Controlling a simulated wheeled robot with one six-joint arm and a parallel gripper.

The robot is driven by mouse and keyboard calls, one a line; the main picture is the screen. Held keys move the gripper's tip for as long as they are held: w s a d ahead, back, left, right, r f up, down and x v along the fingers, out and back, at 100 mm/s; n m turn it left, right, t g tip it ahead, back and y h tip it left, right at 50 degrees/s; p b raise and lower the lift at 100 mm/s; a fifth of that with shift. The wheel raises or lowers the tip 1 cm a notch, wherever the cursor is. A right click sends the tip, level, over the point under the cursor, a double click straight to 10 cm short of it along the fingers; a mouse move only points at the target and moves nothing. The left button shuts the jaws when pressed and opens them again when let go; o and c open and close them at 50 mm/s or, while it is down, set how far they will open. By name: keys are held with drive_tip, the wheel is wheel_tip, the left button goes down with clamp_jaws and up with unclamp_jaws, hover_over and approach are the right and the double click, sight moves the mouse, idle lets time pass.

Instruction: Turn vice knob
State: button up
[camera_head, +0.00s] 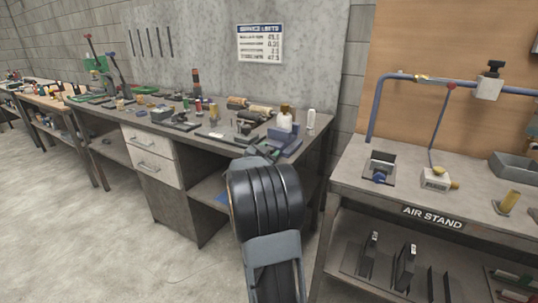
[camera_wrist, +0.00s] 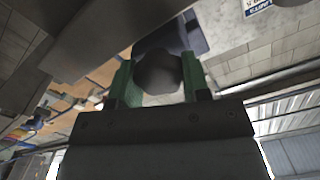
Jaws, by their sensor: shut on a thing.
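The vice (camera_head: 286,137) is a small blue-grey block at the right front corner of the long workbench in the head view. In the wrist view its dark body (camera_wrist: 190,33) shows behind a grey rounded knob (camera_wrist: 158,72). My gripper (camera_wrist: 158,82) has green-lined fingers, one on each side of the knob, and is shut on it. In the head view my black, ribbed arm reaches up to the bench front just below the vice. It hides my fingertips and the knob there.
The long workbench (camera_head: 222,143) holds many tools and small parts left of the vice. The air stand (camera_head: 395,202), with blue piping (camera_head: 373,112), is close on the right. The floor (camera_head: 120,245) is clear at the left.

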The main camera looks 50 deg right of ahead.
drive_tip(key=o, duration=0.9)
drive_tip(key=shift+o, duration=0.2)
drive_tip(key=p+v, duration=0.1)
drive_tip(key=v, duration=1.2)
drive_tip(key=shift+a, duration=0.4)
